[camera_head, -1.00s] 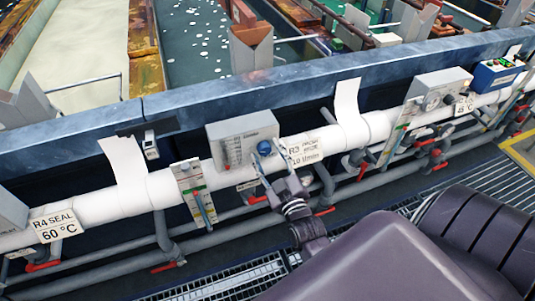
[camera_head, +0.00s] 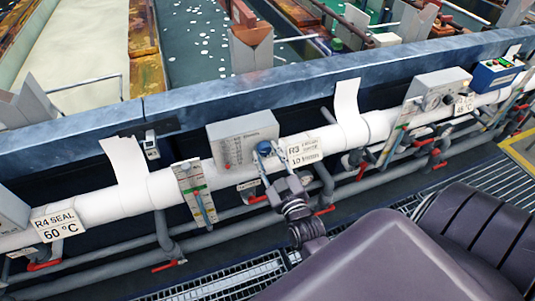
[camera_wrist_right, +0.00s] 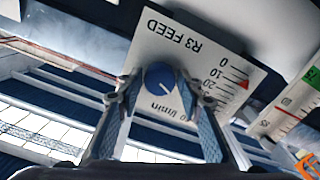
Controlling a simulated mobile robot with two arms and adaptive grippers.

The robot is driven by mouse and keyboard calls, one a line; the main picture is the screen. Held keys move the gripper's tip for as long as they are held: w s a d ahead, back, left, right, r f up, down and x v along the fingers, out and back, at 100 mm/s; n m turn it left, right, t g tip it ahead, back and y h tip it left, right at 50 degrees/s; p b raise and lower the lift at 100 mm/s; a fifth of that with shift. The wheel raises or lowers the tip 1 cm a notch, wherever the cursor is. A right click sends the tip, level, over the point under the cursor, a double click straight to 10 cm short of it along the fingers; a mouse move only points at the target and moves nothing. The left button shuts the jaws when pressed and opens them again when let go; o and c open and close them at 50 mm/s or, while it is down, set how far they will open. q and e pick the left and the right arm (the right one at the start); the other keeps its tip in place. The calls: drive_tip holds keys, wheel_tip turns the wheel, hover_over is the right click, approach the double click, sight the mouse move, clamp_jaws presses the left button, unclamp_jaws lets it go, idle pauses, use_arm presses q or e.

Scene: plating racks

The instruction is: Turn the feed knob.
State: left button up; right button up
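The blue round feed knob (camera_head: 264,148) sits on the front of a grey box (camera_head: 240,136) on the white pipe. In the right wrist view the knob (camera_wrist_right: 160,78) has a short white pointer line toward the lower right. It is on a white plate (camera_wrist_right: 198,50) reading "R3 FEED", with a scale and a red mark near 10. My right gripper (camera_head: 272,164) is at the knob. In the wrist view its two fingers (camera_wrist_right: 160,88) stand apart on either side of the knob, with small gaps seeming to show. My left gripper is not in view.
The white pipe (camera_head: 92,206) runs across the view, with dark tanks behind it. An R3 sign (camera_head: 304,151) is just right of the knob. A gauge strip (camera_head: 193,193) hangs left of it. Red-handled valves (camera_head: 168,266) are on the pipes below.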

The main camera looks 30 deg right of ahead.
drive_tip(key=shift+o, duration=1.1)
drive_tip(key=shift+s, duration=0.15)
drive_tip(key=v, duration=1.1)
drive_tip(key=shift+s+a, duration=0.2)
drive_tip(key=shift+s, duration=0.15)
